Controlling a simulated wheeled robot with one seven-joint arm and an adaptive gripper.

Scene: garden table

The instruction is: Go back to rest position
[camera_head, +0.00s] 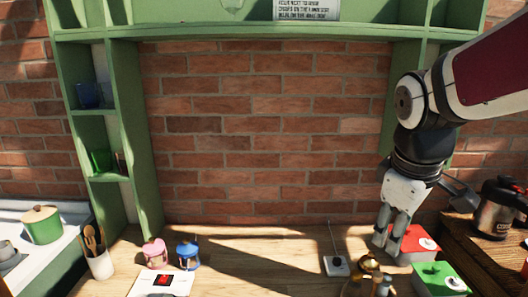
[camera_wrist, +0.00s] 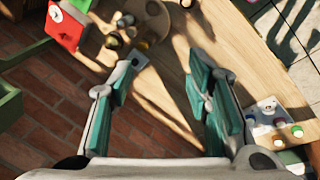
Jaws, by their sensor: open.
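My gripper (camera_head: 384,240) hangs at the right of the head view, pointing down over the wooden table (camera_head: 250,245). Its fingers are apart with nothing between them. In the wrist view the teal-padded fingers (camera_wrist: 163,85) stand wide apart, with bare table and brick behind the gap. A red box with a white top fitting (camera_head: 414,246) is just right of the fingertips in the head view. It also shows at the upper left of the wrist view (camera_wrist: 64,30). I cannot tell how high the fingertips are above the table.
Pink (camera_head: 155,254) and blue (camera_head: 188,255) jars stand left. A metal kettle (camera_head: 495,216) stands at right. The green shelf frame (camera_head: 130,130) borders the brick wall. The table's middle is clear.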

